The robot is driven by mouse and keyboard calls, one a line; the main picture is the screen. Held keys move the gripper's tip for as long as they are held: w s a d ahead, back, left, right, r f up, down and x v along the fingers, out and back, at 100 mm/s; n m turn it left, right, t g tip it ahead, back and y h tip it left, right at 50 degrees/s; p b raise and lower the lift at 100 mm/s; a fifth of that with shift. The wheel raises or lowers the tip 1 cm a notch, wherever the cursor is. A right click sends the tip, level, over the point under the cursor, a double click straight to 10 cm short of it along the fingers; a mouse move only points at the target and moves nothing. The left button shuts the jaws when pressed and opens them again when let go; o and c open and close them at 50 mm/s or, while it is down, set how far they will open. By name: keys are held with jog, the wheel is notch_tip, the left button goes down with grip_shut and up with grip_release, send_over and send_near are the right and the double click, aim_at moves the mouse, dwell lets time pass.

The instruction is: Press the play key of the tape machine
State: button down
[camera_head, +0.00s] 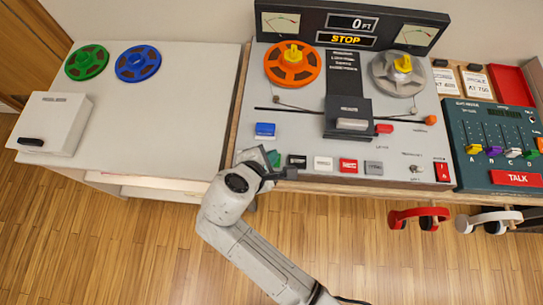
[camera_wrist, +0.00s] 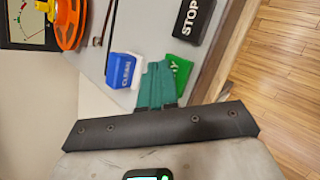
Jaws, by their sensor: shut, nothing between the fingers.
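The tape machine (camera_head: 300,125) has a row of keys along its front edge. The green play key (camera_head: 274,158) is at the left end of that row, partly hidden by my gripper (camera_head: 262,154). In the wrist view, the green play key (camera_wrist: 183,68) shows a "Y" beside the teal fingers of my gripper (camera_wrist: 156,72), which cover its left part. The fingers are shut and empty, with their tips over or at the key. I cannot tell whether they touch it. The machine's display (camera_head: 346,40) reads STOP, with 0 FT above it.
The black STOP key (camera_wrist: 193,18) is right of play, and a blue CLEAN key (camera_wrist: 124,70) is close to my fingers on the left. An orange reel (camera_head: 292,72) and grey reel (camera_head: 398,80) sit on the machine. Headphones (camera_head: 418,216) hang at the front edge. The left tabletop is mostly clear.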

jog(key=shift+f, duration=0.5)
dwell(0.7)
jog(key=shift+r, duration=0.15)
jog(key=shift+r+p, duration=0.8)
jog(key=shift+p, duration=0.25)
notch_tip(320, 180, up, 5)
jog(key=p, duration=0.5)
jog(key=shift+p, duration=0.3)
jog(key=shift+d, duration=0.1)
dwell(0.5)
